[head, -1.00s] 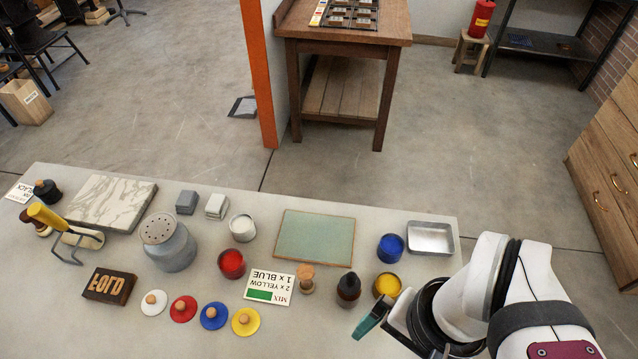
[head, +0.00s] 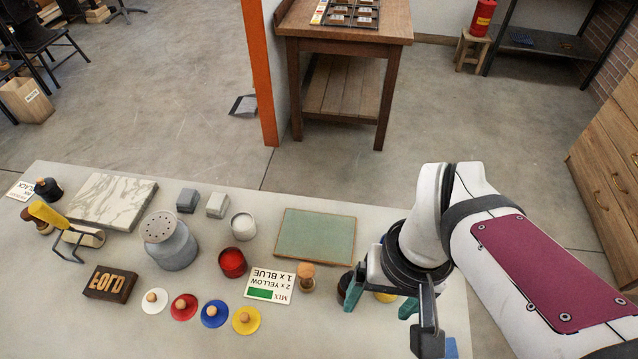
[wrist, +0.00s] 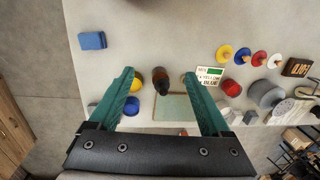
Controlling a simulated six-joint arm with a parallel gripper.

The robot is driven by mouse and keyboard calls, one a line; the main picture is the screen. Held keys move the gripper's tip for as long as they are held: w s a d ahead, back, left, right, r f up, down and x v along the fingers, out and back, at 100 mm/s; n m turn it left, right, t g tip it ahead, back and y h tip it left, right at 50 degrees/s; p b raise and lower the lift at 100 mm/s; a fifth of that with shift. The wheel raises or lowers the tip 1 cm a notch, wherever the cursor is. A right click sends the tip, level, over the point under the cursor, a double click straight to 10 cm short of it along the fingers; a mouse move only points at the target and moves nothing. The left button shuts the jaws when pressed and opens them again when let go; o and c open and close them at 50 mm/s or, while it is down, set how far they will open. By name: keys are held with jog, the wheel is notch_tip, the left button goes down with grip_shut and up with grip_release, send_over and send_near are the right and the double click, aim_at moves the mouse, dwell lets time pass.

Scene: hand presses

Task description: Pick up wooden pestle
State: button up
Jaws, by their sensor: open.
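The wooden pestle (head: 307,278) stands upright on the grey table, beside the mix card, with a rounded light-brown top. In the wrist view only a small part of the pestle (wrist: 183,78) shows, by the right fingertip. My gripper (head: 380,298) is open and empty, to the right of the pestle in the head view. A dark bottle-like piece with a brown part (wrist: 160,80) appears between the open fingers in the wrist view. In the head view that dark piece is mostly hidden behind my left finger. I cannot tell the height of the fingers exactly.
A mix card (head: 270,284) lies left of the pestle, and a green plate (head: 315,237) lies behind it. A red cup (head: 232,262) stands further left. In the wrist view a yellow cup (wrist: 136,85) and a blue cup (wrist: 131,106) are near the left finger.

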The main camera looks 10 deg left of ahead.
jog(key=w+a+f+n, duration=0.1)
jog(key=w+a+n, duration=0.3)
jog(key=w+n, duration=0.15)
jog(key=n+h, duration=0.1)
jog(key=n, duration=0.7)
send_over(307, 278)
notch_tip(307, 278, down, 5)
jog(key=f, duration=0.5)
jog(key=w+f, duration=0.1)
jog(key=f, duration=0.9)
jog(key=shift+w+a, duration=0.25)
jog(key=shift+w, duration=0.1)
jog(key=shift+r, duration=0.1)
grip_shut()
